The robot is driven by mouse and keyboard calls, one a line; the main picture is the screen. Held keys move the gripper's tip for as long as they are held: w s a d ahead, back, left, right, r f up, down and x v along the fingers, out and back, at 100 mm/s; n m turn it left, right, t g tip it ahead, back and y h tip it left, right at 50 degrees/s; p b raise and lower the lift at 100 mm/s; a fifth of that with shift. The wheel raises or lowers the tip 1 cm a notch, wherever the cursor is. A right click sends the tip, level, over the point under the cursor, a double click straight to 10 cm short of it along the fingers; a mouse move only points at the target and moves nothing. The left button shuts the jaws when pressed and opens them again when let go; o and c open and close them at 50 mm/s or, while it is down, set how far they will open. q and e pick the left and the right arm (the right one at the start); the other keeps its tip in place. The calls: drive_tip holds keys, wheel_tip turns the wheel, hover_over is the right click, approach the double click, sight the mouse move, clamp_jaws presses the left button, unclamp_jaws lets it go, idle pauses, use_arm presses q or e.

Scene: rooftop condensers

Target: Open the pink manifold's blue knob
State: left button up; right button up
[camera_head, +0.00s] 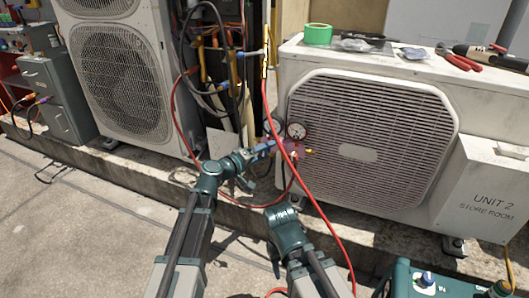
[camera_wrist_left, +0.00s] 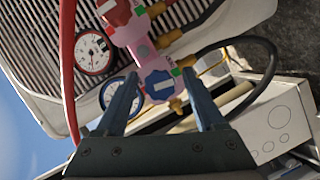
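The pink manifold (camera_head: 290,146) hangs in front of the grille of the right condenser, with its round gauges by it. In the left wrist view the pink manifold body (camera_wrist_left: 142,46) carries a red knob (camera_wrist_left: 114,12) and a blue knob (camera_wrist_left: 160,85) with a white bar. My left gripper (camera_head: 267,149) reaches the manifold from the left. In the left wrist view my left gripper (camera_wrist_left: 160,78) is open, one finger on each side of the blue knob. Contact with the knob cannot be told. My right gripper does not show.
Red hoses (camera_head: 322,222) loop below the manifold, close to my arm. A black hose (camera_wrist_left: 262,75) curves right of the knob in the wrist view. The condenser top (camera_head: 480,88) bears green tape (camera_head: 318,34) and tools. A teal machine (camera_head: 450,284) stands at lower right.

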use_arm(q)
drive_tip(key=p+v, duration=0.2)
drive_tip(key=v, duration=1.1)
drive_tip(key=shift+s+a, duration=0.25)
drive_tip(key=shift+a, duration=0.05)
